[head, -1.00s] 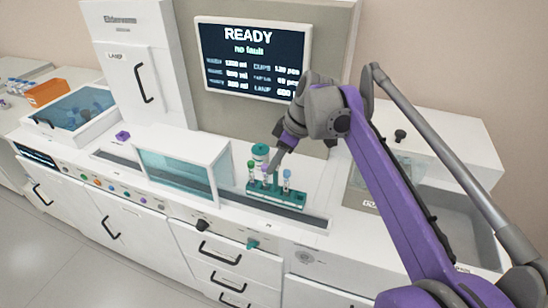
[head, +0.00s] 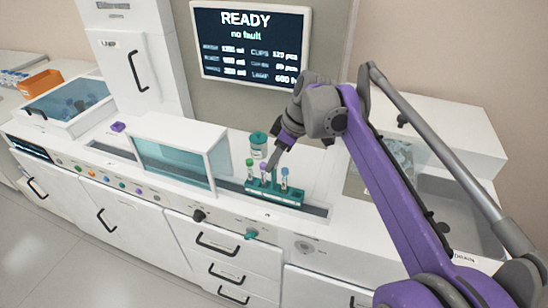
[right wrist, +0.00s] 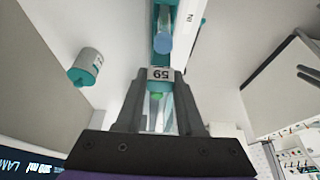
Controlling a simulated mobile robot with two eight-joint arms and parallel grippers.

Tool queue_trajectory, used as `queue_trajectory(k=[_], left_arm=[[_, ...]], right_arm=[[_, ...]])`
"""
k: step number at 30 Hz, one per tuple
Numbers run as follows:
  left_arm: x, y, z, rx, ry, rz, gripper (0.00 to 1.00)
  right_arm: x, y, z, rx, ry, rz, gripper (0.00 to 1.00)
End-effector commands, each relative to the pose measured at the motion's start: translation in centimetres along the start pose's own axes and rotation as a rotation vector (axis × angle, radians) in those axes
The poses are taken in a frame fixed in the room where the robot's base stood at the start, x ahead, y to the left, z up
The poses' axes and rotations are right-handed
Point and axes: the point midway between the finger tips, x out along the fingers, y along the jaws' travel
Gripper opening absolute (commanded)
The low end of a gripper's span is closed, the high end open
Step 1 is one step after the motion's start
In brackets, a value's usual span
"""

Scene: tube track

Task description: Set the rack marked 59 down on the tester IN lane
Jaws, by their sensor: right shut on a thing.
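The IN marking (right wrist: 191,17) shows beside the rack in the right wrist view. My left gripper is not in view.
A teal-lidded canister (head: 258,145) stands just behind the rack. The glass-sided tunnel (head: 180,150) covers the lane to the left. The screen (head: 250,45) reads READY, no fault.

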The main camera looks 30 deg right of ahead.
Motion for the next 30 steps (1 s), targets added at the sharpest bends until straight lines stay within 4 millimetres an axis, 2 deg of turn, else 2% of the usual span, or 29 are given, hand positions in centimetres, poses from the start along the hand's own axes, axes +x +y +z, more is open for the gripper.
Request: queue_trajectory(k=[30], left_arm=[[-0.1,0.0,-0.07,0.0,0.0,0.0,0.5]], right_arm=[[0.78,-0.02,0.33,0.0,0.0,0.0,0.0]])
